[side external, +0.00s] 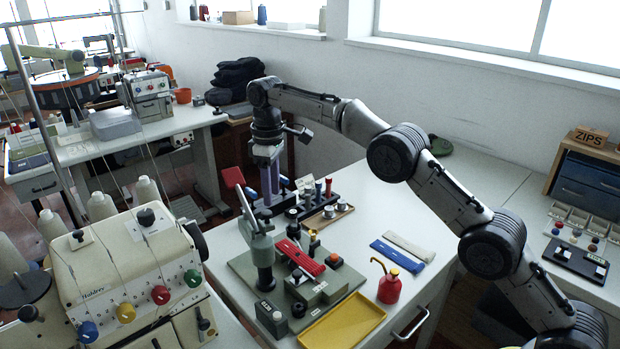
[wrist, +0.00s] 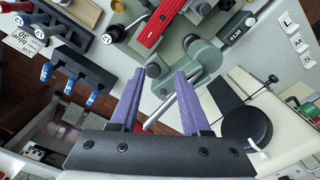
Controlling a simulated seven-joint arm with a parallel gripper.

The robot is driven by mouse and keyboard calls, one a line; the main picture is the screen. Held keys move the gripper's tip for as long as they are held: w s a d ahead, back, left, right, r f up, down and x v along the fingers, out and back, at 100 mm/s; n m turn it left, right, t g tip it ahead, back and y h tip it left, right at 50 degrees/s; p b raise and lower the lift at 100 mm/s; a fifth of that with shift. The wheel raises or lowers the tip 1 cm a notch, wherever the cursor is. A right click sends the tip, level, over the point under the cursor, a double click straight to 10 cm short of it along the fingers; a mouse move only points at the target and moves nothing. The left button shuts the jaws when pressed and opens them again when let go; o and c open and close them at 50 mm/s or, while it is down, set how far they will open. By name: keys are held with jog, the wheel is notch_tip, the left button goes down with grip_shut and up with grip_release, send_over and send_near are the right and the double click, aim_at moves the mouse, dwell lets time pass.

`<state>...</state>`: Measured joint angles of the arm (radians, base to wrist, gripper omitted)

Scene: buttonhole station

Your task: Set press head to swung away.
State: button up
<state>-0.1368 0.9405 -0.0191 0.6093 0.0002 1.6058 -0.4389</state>
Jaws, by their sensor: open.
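The press stands on a grey-green base plate (side external: 245,262) on the white table. Its grey-green post and head (side external: 262,250) stand toward the left of the plate, with a lever ending in a red flat piece (side external: 233,177) rising up and left. The head (wrist: 203,62) also shows at the upper middle of the wrist view, with a metal rod (wrist: 165,110) coming from it toward my gripper. My gripper (side external: 269,200) points down behind the press. Its purple fingers (wrist: 160,72) are apart. The rod crosses near the right finger; whether they touch I cannot tell.
A red bar (side external: 301,257) lies on the press base. A yellow tray (side external: 343,320), a red oil can (side external: 389,287) and blue and grey strips (side external: 403,254) lie to the right. A dark rack (side external: 300,197) stands close behind. A cream sewing machine (side external: 125,275) is at front left.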

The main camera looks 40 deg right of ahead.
jog(key=s+d+r, duration=0.1)
jog(key=s+r, duration=0.6)
jog(key=s, duration=0.4)
jog(key=shift+s+d, duration=0.2)
jog(key=shift+d, duration=0.05)
jog(key=s+d+r+t, duration=0.25)
jog(key=s+r, duration=0.35)
jog(key=r, duration=0.3)
jog(key=s+d+r+m+t, duration=0.1)
jog(key=s+d+r+m, duration=0.15)
jog(key=s, duration=0.95)
jog(key=s+d+f+m+t, duration=0.1)
jog(key=s+f+m, duration=0.3)
jog(key=s+f, duration=0.9)
jog(key=shift+s+d+t, duration=0.35)
jog(key=shift+s+t, duration=0.15)
jog(key=shift+t, duration=0.05)
